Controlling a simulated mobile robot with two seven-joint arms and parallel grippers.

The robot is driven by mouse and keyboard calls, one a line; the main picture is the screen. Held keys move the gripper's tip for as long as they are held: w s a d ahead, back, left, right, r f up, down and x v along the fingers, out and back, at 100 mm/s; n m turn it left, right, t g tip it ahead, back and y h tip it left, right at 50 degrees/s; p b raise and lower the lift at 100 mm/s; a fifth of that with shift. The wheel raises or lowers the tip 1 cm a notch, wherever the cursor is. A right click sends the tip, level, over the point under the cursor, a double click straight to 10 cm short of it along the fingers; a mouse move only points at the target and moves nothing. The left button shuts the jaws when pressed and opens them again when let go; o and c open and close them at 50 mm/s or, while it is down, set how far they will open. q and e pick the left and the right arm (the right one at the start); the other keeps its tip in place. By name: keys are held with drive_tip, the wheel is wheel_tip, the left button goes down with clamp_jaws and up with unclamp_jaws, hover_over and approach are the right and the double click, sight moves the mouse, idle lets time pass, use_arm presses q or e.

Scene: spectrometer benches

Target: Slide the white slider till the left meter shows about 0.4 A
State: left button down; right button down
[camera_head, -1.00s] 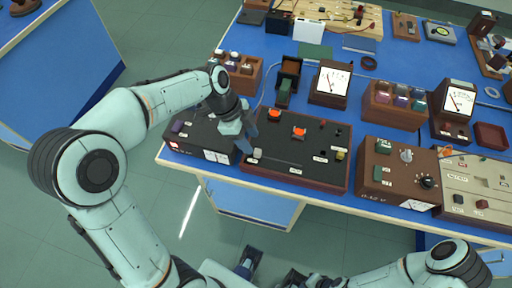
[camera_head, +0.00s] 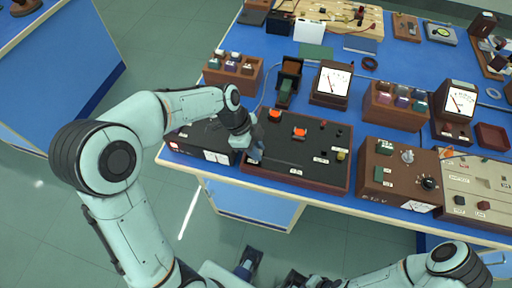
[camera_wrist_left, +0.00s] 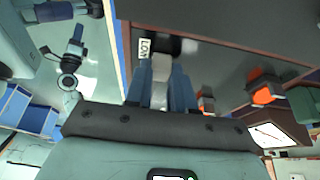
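The white slider (camera_wrist_left: 161,68) sits at the left end of the track on the black-topped slider box (camera_head: 310,172). My left gripper (camera_head: 256,150) is down at that end. In the left wrist view its two blue-grey fingers (camera_wrist_left: 161,88) stand close on both sides of the pale slider piece, seemingly shut on it. The gripper mostly hides the slider in the head view. The left meter (camera_head: 333,80) stands behind the box, with a white face and a red needle; its scale is too small to read. What looks like my right gripper (camera_head: 247,262) hangs low, its fingers unclear.
Orange knobs (camera_head: 299,132) stand on the box behind the track. A black box (camera_head: 205,140) is close on the left, a wooden knob box (camera_head: 398,178) on the right. The right meter (camera_head: 459,101) stands farther right. Bare floor lies in front of the blue bench.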

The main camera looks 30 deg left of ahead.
use_arm(q)
drive_tip(key=d, duration=0.2)
drive_tip(key=w+d, duration=0.1)
drive_tip(key=d, duration=0.3)
drive_tip(key=shift+w+b, duration=0.25)
drive_tip(key=shift+b, duration=0.15)
drive_tip(key=shift+a, duration=0.1)
drive_tip(key=c, duration=1)
unclamp_jaws()
drive_tip(key=shift+o, duration=0.2)
drive_tip(key=p+v, duration=0.1)
drive_tip(key=v, duration=1.2)
drive_tip(key=shift+r, duration=0.2)
drive_tip(key=shift+s, duration=0.1)
